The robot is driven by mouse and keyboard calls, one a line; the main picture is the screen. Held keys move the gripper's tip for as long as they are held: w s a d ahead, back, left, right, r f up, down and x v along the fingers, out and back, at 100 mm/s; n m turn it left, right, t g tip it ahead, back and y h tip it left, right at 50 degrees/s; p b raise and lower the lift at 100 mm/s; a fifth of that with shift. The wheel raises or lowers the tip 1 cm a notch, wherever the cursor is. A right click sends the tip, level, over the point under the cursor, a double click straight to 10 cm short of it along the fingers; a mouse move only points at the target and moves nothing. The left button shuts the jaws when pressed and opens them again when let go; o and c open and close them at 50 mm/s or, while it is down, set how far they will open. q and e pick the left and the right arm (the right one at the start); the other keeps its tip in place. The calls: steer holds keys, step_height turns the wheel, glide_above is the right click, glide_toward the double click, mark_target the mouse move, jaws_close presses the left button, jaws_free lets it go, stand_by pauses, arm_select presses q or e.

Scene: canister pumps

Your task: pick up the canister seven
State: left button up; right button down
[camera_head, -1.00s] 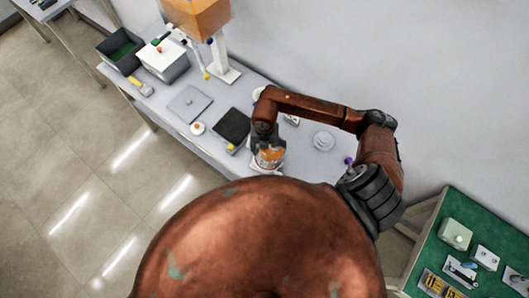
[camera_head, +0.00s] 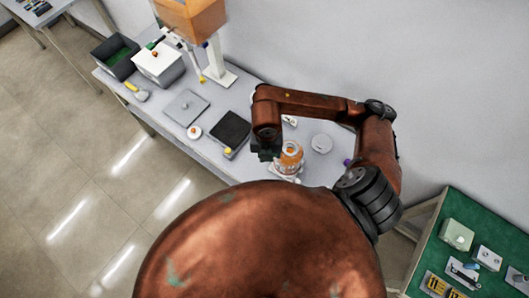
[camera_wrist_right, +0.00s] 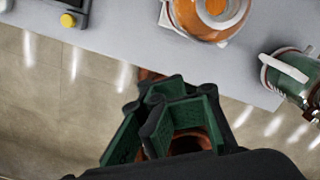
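A clear jar-like canister with orange contents (camera_head: 289,157) stands on the grey bench near its front edge, to the right of my right gripper (camera_head: 265,150). It shows cut off at the top of the right wrist view (camera_wrist_right: 215,12). A green canister with a pale handle (camera_wrist_right: 288,70) is at the right of that view. I can read no number on either, so I cannot tell which is seven. My right gripper's green-padded fingers (camera_wrist_right: 170,105) are apart from both canisters and hold nothing visible; their opening is unclear. My left gripper is out of view.
On the bench (camera_head: 205,146) are a black tray (camera_head: 231,131), a grey plate (camera_head: 187,106), a white box (camera_head: 158,63), a dark bin (camera_head: 114,56) and an orange-topped dispenser (camera_head: 195,20). A round white disc (camera_head: 322,143) lies at the right. A green-topped table (camera_head: 450,210) stands at right.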

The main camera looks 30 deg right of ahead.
steer(key=s+a+r, duration=0.3)
steer(key=s, duration=0.3)
steer(key=shift+s, duration=0.35)
steer(key=c, duration=2.6)
jaws_free()
steer(key=shift+r, duration=0.1)
steer(key=shift+c, duration=0.2)
steer(key=o, duration=2.1)
